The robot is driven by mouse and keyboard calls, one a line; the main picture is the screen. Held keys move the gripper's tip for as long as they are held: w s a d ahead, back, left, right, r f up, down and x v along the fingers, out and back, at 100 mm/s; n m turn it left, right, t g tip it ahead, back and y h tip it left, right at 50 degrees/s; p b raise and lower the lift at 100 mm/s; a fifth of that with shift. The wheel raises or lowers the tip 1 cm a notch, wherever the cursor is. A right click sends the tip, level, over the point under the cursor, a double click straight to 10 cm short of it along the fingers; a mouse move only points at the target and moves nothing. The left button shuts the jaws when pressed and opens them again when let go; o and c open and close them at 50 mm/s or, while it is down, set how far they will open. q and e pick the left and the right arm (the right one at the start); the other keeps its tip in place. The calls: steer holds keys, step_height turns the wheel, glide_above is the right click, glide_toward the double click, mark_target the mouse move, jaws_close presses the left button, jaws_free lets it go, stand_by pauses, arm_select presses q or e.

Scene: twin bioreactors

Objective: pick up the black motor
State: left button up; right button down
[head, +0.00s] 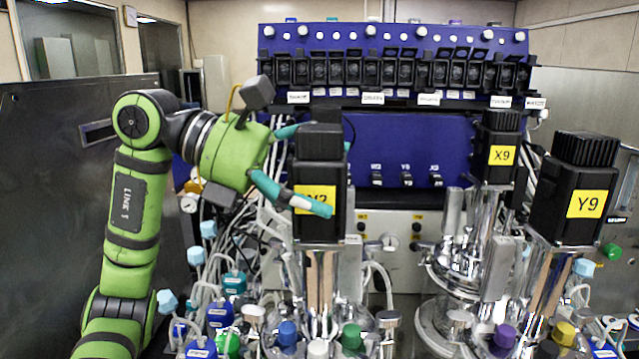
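A black motor (320,170) stands upright on a shiny metal column (320,285) at the picture's middle. Its yellow label is partly covered by a finger, so I cannot read it fully. My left gripper (317,168) reaches in from the left with its teal fingers spread. I cannot tell whether the fingers touch the motor. Two more black motors stand on the right, labelled X9 (502,140) and Y9 (580,185). My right gripper is not in view.
A blue control panel (400,145) with a row of black units stands behind. Metal vessels (460,250), tubes and several coloured caps crowd below the motors. A dark panel (50,200) lies at the left, behind my arm. Free room shows between the middle and X9 motors.

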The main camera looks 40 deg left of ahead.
arm_select(q)
steer(key=c, duration=1.2)
steer(key=shift+r, duration=0.1)
steer(key=shift+r, duration=0.1)
